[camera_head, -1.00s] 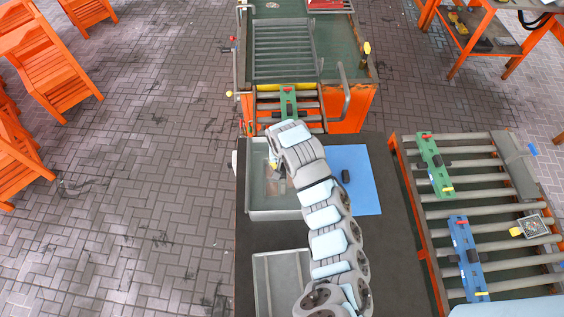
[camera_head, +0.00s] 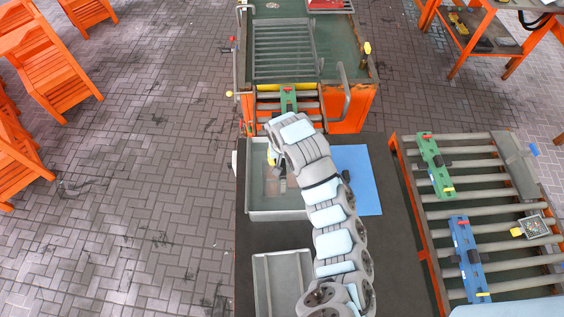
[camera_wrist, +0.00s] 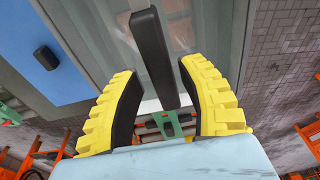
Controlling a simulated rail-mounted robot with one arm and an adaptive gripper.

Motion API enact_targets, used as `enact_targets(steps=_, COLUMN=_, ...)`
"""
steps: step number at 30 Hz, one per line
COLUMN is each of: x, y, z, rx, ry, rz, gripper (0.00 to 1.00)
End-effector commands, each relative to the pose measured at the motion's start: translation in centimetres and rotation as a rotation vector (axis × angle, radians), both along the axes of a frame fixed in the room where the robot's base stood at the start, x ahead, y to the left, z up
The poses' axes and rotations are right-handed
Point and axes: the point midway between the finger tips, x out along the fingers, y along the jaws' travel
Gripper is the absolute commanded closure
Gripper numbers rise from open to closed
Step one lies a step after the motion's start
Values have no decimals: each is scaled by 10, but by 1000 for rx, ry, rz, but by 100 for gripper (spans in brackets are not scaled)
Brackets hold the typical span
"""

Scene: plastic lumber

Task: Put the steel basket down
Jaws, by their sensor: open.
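The steel basket, a grey metal tray (camera_head: 277,215), sits on the dark work surface, its interior partly hidden by my arm. My gripper (camera_head: 277,172) is over its interior. In the wrist view, my gripper (camera_wrist: 160,72) has its two yellow, ribbed fingers spread apart. A dark bar (camera_wrist: 152,50), which may be the basket's handle, lies between the fingers with gaps on both sides. The grey basket (camera_wrist: 95,25) shows behind it. I cannot tell how far the bar is from the fingers in depth.
A second grey tray (camera_head: 262,285) is nearer to me. A blue mat (camera_head: 362,185) lies right of the basket, with a small black block (camera_wrist: 45,57) on it. A roller conveyor (camera_head: 480,215) with green (camera_head: 435,165) and blue (camera_head: 467,255) parts is at the right. An orange-sided bench (camera_head: 350,115) stands beyond.

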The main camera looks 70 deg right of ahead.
Motion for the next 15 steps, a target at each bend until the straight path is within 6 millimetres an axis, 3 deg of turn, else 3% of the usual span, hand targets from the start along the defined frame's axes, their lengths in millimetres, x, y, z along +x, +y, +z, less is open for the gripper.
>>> enact_targets(steps=15, x=-6, y=9, z=71, rx=-1, ry=2, rz=0, gripper=60)
